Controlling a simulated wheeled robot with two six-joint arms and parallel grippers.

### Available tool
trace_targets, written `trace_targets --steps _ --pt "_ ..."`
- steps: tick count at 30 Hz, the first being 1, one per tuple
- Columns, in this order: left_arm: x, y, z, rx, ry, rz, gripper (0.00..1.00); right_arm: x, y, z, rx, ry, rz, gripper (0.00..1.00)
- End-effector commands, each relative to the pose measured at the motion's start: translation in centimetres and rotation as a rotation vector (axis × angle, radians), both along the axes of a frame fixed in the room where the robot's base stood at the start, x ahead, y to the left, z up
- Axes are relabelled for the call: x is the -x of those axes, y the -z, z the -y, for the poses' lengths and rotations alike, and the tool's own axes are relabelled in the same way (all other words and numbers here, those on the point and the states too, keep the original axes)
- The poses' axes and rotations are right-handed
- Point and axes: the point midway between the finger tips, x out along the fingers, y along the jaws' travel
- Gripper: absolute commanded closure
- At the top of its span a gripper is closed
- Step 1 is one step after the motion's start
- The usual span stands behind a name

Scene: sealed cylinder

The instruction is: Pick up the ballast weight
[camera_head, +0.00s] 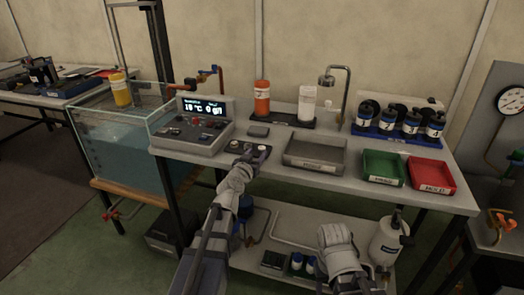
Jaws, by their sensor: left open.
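A dark low holder (248,149) lies at the front edge of the bench, right of the control console. It carries several small pieces; a metallic one (262,148) stands at its right end. Which piece is the ballast weight is too small to tell. My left gripper (250,162) is open at the front edge of this holder and partly covers it. I cannot see anything between its fingers. My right gripper (333,236) is in front of the bench, over the lower shelf, away from the holder. Its jaws are not clear.
The control console (195,125) stands left of the holder, beside a water tank (120,150) with a yellow cylinder (121,90). A grey tray (315,152), a green tray (383,168) and a red tray (431,175) lie to the right. Bottles stand behind.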

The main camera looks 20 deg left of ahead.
Motion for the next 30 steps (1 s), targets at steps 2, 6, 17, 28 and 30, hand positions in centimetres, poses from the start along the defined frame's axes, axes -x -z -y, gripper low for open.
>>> trace_targets --steps 2,6,17,28,30 --pt "-0.1 0.0 0.0 0.0 0.0 0.0 0.48 0.0 0.0 0.0 0.0 0.0 0.0 0.5" --pt "-1.2 0.4 0.1 -0.001 0.001 0.0 0.48 0.0 0.4 0.0 0.0 0.0 0.0 0.5" --pt "-5.1 1.0 0.3 -0.001 0.0 -0.001 0.48 0.0 1.0 0.0 0.0 0.0 0.0 0.5" --pt "-5.0 1.0 0.3 0.0 0.0 -0.001 0.72 0.0 1.0 0.0 0.0 0.0 0.0 0.5" --pt "-5.0 1.0 0.3 0.0 0.0 -0.001 0.8 0.0 1.0 0.0 0.0 0.0 0.0 0.5"
